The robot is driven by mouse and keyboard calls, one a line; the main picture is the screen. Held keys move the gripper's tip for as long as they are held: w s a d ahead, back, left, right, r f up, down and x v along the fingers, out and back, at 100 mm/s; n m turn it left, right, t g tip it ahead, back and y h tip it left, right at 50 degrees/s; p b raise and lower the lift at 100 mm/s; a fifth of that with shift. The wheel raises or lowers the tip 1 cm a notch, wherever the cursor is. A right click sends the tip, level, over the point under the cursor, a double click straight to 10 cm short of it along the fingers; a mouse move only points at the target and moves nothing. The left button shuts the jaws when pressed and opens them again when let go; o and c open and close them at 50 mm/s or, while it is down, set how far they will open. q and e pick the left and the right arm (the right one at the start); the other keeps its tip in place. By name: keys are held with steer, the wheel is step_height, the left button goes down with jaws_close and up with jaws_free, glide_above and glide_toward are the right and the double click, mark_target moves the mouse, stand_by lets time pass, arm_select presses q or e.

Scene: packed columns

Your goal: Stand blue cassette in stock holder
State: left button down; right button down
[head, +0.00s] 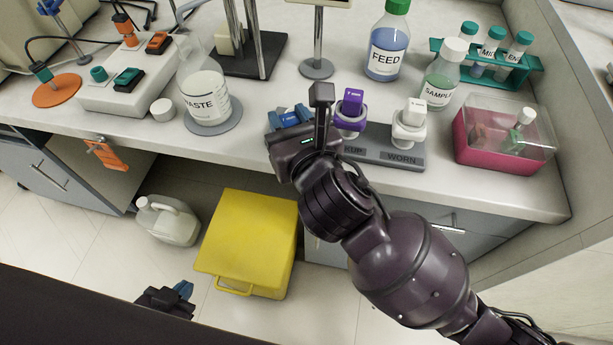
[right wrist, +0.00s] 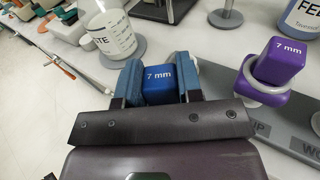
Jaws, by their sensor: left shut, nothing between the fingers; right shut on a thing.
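The blue cassette (right wrist: 159,88), marked 7 mm, shows in the right wrist view between the two blue fingers of my right gripper (head: 290,117), which is shut on it. It is over the left end of the grey holder rack (head: 382,152). The left seat is hidden behind my gripper, so I cannot tell whether the cassette touches it. A purple cassette (head: 351,104) stands in the middle holder, and a white cassette (head: 413,112) stands in the right one, by the WORN label. My left gripper (head: 182,291) is shut and empty, low at the bottom left.
The WASTE beaker (head: 205,97) stands left of my right gripper. The FEED bottle (head: 387,45) and SAMPLE bottle (head: 442,75) stand behind the rack. A pink box with a clear lid (head: 505,130) is to the right. A yellow bin (head: 248,240) is on the floor.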

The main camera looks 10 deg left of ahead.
steer(key=w+a+r+t, duration=0.1)
steer(key=w+r, duration=0.7)
steer(key=shift+a+r+m+t, duration=0.3)
steer(key=shift+a+m+t, duration=0.05)
steer(key=shift+m+t, duration=0.05)
steer(key=shift+w, duration=0.1)
steer(key=shift+f, duration=2.85)
steer(key=shift+f, duration=1.7)
steer(key=c, duration=0.7)
jaws_free()
steer(key=v, duration=1.2)
